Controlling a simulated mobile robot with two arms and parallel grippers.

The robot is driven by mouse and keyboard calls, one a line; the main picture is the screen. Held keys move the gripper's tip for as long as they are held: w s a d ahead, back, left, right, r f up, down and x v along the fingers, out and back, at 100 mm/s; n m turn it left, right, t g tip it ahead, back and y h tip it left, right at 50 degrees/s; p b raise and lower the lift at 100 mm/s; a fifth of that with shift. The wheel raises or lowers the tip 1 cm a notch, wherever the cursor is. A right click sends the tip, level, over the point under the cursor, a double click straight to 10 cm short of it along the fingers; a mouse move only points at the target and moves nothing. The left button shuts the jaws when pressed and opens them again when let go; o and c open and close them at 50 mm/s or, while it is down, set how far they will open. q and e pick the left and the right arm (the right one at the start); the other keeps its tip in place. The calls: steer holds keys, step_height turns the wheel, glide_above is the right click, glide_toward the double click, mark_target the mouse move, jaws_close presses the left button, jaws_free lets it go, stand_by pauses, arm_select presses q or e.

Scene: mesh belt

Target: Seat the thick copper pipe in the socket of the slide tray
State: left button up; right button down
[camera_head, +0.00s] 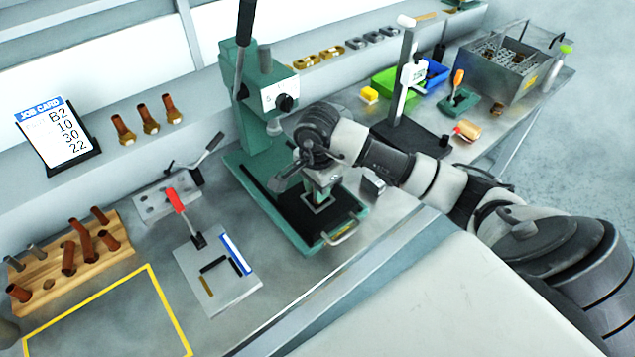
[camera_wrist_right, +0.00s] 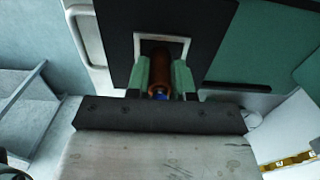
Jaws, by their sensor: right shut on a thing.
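My right gripper (camera_head: 318,188) is at the green press, just above the black slide tray (camera_head: 288,209). In the right wrist view the gripper (camera_wrist_right: 164,85) is shut on a copper pipe (camera_wrist_right: 167,74), one greenish finger on each side. The pipe's far end overlaps the pale square socket (camera_wrist_right: 145,39) on the tray. I cannot tell whether the pipe is inside the socket or just above it. In the head view the gripper hides the pipe. My left gripper is not in view.
The green press (camera_head: 258,110) with its lever stands behind the gripper. A wooden rack (camera_head: 125,243) holds several copper pipes at the left. A fixture plate with a red-handled clamp (camera_head: 222,290) lies left of the press. A black stand (camera_head: 402,130) is at the right.

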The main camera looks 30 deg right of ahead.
steer(key=shift+f, duration=0.1)
steer(key=shift+f, duration=0.1)
steer(key=c, duration=1)
jaws_free()
steer(key=shift+r, duration=0.2)
steer(key=shift+w+r+b, duration=0.1)
steer(key=shift+r+b, duration=0.2)
steer(key=shift+r, duration=0.1)
step_height(320, 180, up, 10)
steer(key=shift+f+b, duration=0.1)
steer(key=shift+b, duration=0.8)
steer(key=shift+r, duration=0.65)
